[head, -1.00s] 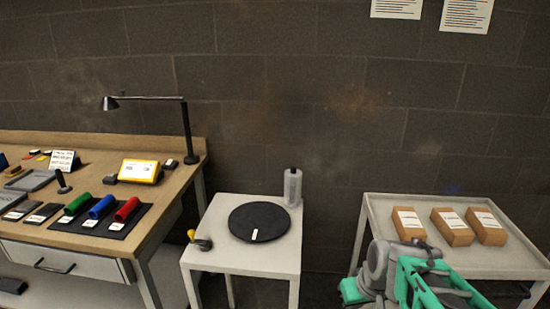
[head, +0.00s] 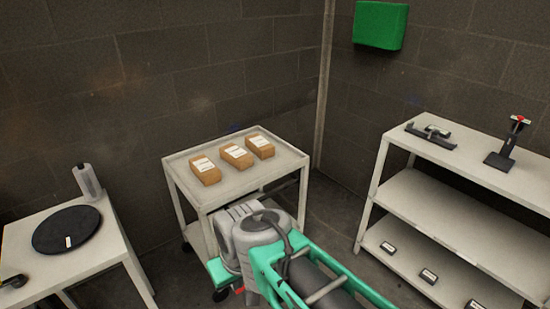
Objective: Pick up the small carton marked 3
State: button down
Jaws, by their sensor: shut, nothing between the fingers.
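Three small brown cartons with white labels stand in a row on a light grey cart (head: 235,187): a left one (head: 206,175), a middle one (head: 237,158) and a right one (head: 261,147). The marks on the labels are too small to read, so I cannot tell which is marked 3. Part of my grey and green arm shows at the bottom middle, in front of the cart and hiding part of its lower frame. My gripper's fingers do not show.
At the left, a small white table (head: 92,258) holds a black round disc (head: 66,230) and a pale bottle (head: 87,182). At the right, a grey shelf rack (head: 455,200) holds small items. A green box (head: 380,25) hangs on the wall. Bare floor lies between cart and rack.

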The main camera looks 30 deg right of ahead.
aim_at(260, 147)
jog(key=z, duration=0.25)
jog(key=k, duration=0.65)
jog(key=z, duration=0.8)
jog(key=i, duration=1.3)
jog(key=u, duration=0.75)
